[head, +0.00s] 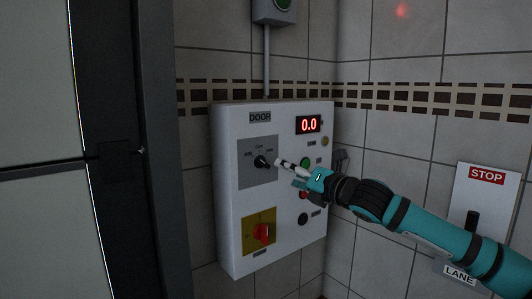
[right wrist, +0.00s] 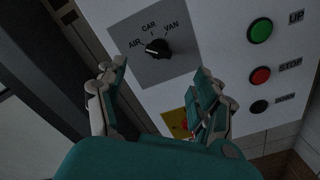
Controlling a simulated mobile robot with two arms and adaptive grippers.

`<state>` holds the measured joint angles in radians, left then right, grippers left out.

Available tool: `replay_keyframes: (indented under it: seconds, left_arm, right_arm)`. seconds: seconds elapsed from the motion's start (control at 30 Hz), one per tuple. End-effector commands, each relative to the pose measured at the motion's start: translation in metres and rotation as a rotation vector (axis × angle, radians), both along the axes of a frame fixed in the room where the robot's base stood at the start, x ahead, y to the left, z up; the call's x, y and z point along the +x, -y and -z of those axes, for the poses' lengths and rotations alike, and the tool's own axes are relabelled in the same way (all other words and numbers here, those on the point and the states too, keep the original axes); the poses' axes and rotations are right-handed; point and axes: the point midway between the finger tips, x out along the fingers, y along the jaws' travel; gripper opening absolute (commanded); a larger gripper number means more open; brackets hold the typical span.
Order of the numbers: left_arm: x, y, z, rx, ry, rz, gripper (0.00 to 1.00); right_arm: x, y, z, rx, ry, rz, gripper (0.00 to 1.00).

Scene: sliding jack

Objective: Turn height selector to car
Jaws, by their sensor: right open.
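The height selector is a black knob (head: 261,162) on a grey plate (head: 247,178) at the upper left of the white control box. In the right wrist view the knob (right wrist: 158,48) sits below the labels AIR, CAR and VAN. Its pointer seems to be toward AIR, though it is small and dim. My right gripper (head: 287,174) is open and empty, just right of the knob in the head view. In the right wrist view its fingers (right wrist: 162,72) are spread below and to either side of the knob, apart from it. My left gripper is not in view.
The white box (head: 228,225) also carries a red display reading 0.0 (head: 308,124), a red switch on a yellow plate (head: 262,234), and green UP (right wrist: 261,31), red STOP (right wrist: 260,75) and black DOWN (right wrist: 259,107) buttons. A STOP/LANE panel (head: 489,199) is at right.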

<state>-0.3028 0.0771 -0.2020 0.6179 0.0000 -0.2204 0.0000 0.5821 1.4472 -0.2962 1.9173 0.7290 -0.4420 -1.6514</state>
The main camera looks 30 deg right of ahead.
Motion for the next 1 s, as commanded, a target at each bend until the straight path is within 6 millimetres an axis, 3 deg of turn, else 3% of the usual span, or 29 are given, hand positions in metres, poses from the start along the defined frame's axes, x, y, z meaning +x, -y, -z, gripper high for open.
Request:
replay_keyframes:
  seconds: [0.1,0.53,0.7,1.0]
  left_arm:
    - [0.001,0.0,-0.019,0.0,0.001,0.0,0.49]
    - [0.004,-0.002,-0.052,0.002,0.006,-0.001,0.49]
    - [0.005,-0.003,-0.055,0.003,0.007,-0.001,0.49]
    - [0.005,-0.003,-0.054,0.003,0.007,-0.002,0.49]
  right_arm:
    - [0.018,-0.006,-0.006,0.007,0.002,-0.007,0.69]
    - [0.09,-0.01,-0.003,0.004,-0.001,-0.004,0.69]
    - [0.101,-0.011,-0.001,-0.001,-0.001,-0.005,0.69]
    - [0.103,-0.011,0.001,-0.002,-0.002,-0.004,0.69]
